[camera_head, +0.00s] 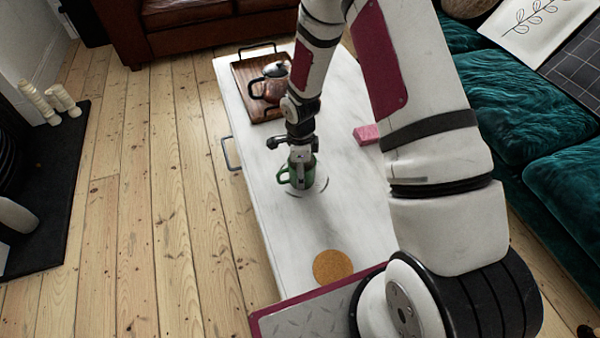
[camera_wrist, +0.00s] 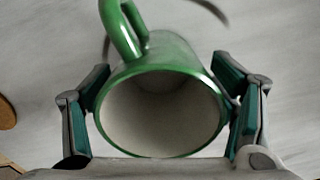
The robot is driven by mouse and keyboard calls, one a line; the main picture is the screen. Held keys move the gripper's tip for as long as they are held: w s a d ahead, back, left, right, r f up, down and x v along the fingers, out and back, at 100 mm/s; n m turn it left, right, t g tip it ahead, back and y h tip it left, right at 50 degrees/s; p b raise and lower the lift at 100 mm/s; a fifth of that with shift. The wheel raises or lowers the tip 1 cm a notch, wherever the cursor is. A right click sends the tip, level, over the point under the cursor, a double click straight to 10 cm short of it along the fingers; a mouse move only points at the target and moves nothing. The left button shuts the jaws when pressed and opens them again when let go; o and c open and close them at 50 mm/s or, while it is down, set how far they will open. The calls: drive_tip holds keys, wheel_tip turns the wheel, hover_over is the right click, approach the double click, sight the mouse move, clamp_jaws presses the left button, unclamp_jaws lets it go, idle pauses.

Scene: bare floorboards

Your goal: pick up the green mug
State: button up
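The green mug (camera_head: 301,174) is at the middle of the white table, below my gripper (camera_head: 301,154) in the head view. In the wrist view the mug (camera_wrist: 168,62) has its pale open mouth toward the camera and its handle toward the top left. My gripper (camera_wrist: 165,88) has one finger on each side of the mug, with the teal pads against its walls. The mug looks upright. I cannot tell whether its base touches the table.
The white table (camera_head: 265,225) has a round cork coaster (camera_head: 332,266) near its front. A pink block (camera_head: 367,134) lies to the right. A wooden tray (camera_head: 245,77) with a copper teapot (camera_head: 268,88) stands behind. A teal sofa (camera_head: 520,110) borders the right.

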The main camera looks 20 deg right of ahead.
drive_tip(key=c, duration=1)
drive_tip(key=shift+r, duration=0.1)
drive_tip(key=shift+c, duration=0.2)
